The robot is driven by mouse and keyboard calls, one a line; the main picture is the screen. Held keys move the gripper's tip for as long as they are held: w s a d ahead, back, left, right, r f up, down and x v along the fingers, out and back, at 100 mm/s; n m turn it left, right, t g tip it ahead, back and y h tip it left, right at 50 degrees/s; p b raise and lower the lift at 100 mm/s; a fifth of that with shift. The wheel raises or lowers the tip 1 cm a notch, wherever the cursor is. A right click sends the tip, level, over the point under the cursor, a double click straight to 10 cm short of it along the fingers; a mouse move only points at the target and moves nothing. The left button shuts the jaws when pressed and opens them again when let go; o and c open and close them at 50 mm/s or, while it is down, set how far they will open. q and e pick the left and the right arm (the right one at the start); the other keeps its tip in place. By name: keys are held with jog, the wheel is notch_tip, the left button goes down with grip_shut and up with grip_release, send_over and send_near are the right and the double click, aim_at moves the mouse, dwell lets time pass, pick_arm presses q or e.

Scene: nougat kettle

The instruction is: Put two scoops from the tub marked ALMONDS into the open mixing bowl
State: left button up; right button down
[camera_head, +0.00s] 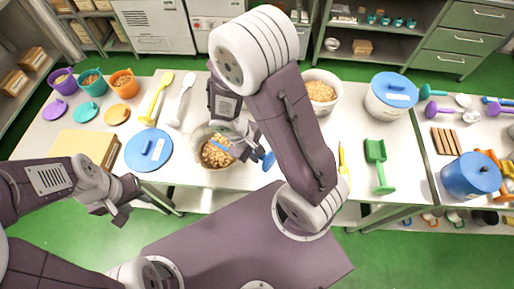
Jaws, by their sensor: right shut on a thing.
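A round, pale grey open container (203,160) with brown nut-like pieces stands at the table's front, left of centre. I cannot read a marking on it or tell whether it is the tub or the bowl. My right gripper (243,150) is just right of its rim, shut on a blue tool, seemingly a scoop (268,160), partly hidden by the gripper. A blue patch also shows over the brown pieces. A white open container (336,90) with tan grains stands behind my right arm. My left gripper (118,203) hangs empty before the front edge, its fingers apart.
Small purple, teal and orange tubs (123,82) stand behind. Yellow (156,97) and white (181,97) utensils lie centre-left. A blue-lidded white tub (390,105) and green scoop (377,155) are right.

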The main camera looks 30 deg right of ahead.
jog(key=w+r+g+p, duration=0.1)
jog(key=p, duration=0.2)
jog(key=w+a+r+g+h+p, duration=0.1)
jog(key=r+p, duration=0.1)
jog(key=p, duration=0.1)
jog(key=w+a+r+g+h+p, duration=0.1)
jog(key=r+p, duration=0.1)
jog(key=p, duration=0.1)
jog(key=shift+r+n+g, duration=0.1)
jog(key=shift+n+g, duration=0.2)
jog(key=w+a+r+g+h+b, duration=0.2)
jog(key=w+r+g+b, duration=0.2)
jog(key=shift+w+a+r+n+h, duration=0.2)
jog(key=shift+w+r+n+h, duration=0.1)
jog(key=shift+w+r+n, duration=0.1)
